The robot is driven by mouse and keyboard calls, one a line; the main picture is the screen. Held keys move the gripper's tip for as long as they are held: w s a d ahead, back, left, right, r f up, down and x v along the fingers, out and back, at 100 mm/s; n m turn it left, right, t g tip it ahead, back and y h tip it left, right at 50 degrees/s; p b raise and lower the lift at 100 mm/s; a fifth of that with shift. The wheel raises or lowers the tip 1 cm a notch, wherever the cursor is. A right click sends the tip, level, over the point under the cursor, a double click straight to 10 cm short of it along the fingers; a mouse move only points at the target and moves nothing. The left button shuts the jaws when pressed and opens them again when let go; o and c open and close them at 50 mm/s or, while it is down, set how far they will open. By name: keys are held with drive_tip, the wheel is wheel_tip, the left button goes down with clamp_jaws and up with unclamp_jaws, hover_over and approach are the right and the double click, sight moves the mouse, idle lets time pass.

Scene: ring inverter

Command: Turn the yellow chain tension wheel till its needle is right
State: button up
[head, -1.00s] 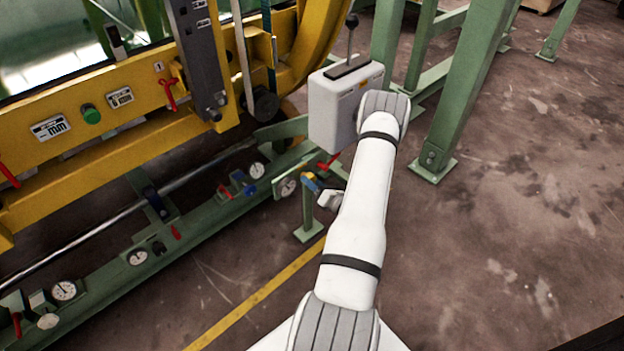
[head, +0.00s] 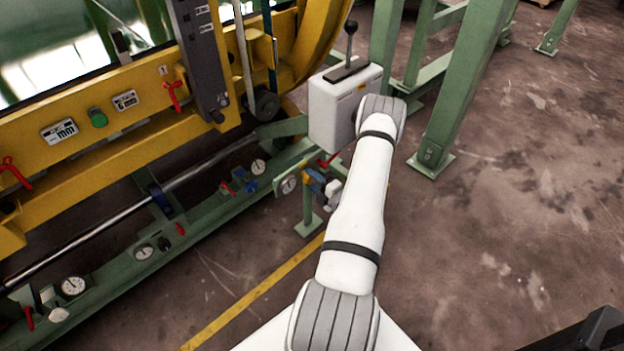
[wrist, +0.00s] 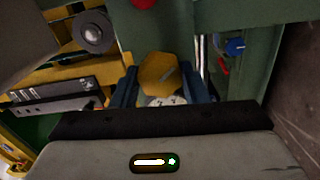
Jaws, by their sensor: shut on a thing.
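The yellow tension wheel (wrist: 160,73) is an eight-sided knob with a grey mark on its face. It sits between the blue fingers of my gripper (wrist: 159,85) in the wrist view, and the fingers are shut on it. A whitish dial (wrist: 166,101) shows partly just below the wheel; its needle cannot be read. In the head view my gripper (head: 319,182) is small, at the top of a short green post (head: 308,212), partly hidden by my arm. The wheel cannot be made out clearly there.
A white box with a black lever (head: 345,105) stands just behind my arm. The yellow machine frame (head: 90,145) and a green rail with several gauges (head: 145,252) fill the left. Green legs (head: 450,105) stand at the upper right.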

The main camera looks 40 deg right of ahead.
drive_tip(key=m+p, duration=0.1)
drive_tip(key=m, duration=0.3)
drive_tip(key=shift+m, duration=1.9)
drive_tip(key=shift+f, duration=0.1)
drive_tip(key=o, duration=1)
drive_tip(key=shift+c, duration=0.2)
drive_tip(key=s+p, duration=0.2)
drive_tip(key=s, duration=0.6)
drive_tip(key=shift+d, duration=0.3)
